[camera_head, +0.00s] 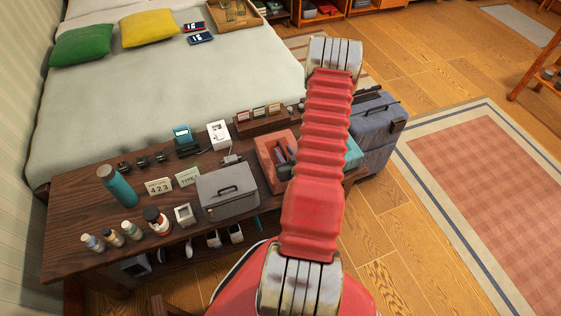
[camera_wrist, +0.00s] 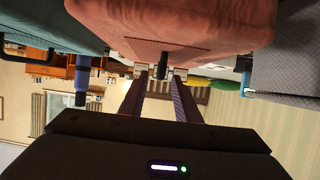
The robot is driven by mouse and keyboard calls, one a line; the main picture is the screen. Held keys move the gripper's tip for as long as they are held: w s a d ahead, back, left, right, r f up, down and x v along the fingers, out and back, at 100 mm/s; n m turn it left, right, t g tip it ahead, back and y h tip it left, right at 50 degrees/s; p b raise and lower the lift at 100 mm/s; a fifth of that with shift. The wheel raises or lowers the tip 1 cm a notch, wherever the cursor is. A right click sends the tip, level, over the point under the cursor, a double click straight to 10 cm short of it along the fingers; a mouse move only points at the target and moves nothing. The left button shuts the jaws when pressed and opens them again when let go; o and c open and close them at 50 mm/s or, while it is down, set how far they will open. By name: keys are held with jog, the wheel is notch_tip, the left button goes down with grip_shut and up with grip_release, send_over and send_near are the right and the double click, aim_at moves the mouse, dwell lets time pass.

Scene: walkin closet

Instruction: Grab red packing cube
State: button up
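The red packing cube (camera_head: 270,165) sits on the dark wooden bench in the head view, with small dark and bluish items in its top. My red arm covers its right side. In the wrist view, which appears upside down, the cube's coral side (camera_wrist: 170,25) fills the top middle, and a short dark tab (camera_wrist: 165,58) sticks out from it. My gripper (camera_wrist: 162,76) is open there, its two fingers apart, with the tips close to the cube at the tab. I cannot tell whether they touch it. In the head view the gripper is hidden behind my arm.
A grey box (camera_head: 228,196) stands left of the cube and a teal box (camera_head: 354,154) right of it. A wooden rack (camera_head: 265,119) is behind. Bottles, cards and small gadgets crowd the bench's left. A grey suitcase (camera_head: 377,128) stands at the right; floor and rug beyond are clear.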

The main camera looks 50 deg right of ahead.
aim_at(282, 149)
jog(key=shift+x, duration=1.7)
grip_shut()
dwell(0.4)
